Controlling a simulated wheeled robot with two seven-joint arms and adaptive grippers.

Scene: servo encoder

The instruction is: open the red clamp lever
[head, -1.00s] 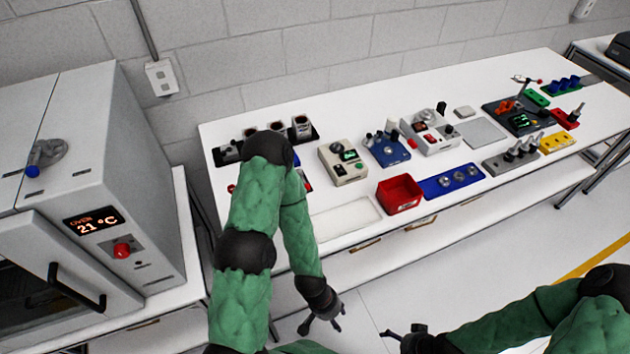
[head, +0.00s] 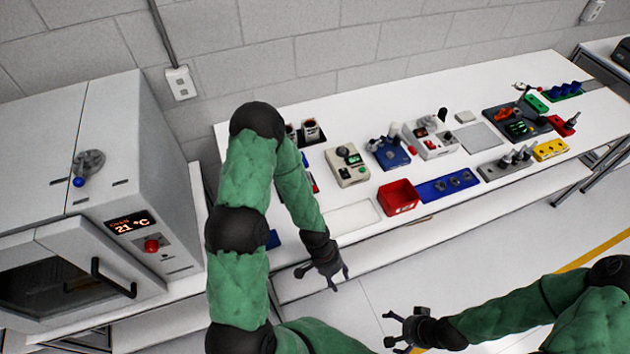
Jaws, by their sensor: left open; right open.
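A dark fixture (head: 494,121) stands toward the far right end of the long white bench, with a green display on it. An orange-red part (head: 503,114) on this fixture looks like the clamp lever; it is too small to tell its position. My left gripper (head: 339,281) is open and empty in front of the bench's near edge, well left of the fixture. My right gripper (head: 388,328) is open and empty, lower in the picture, over the floor. Neither gripper touches anything.
A red bin (head: 398,197), a blue tray (head: 448,186) and a white tray (head: 351,218) lie along the near side of the white bench (head: 300,111). Several small devices stand behind them. A grey oven (head: 150,200) is at the left. The floor in front is clear.

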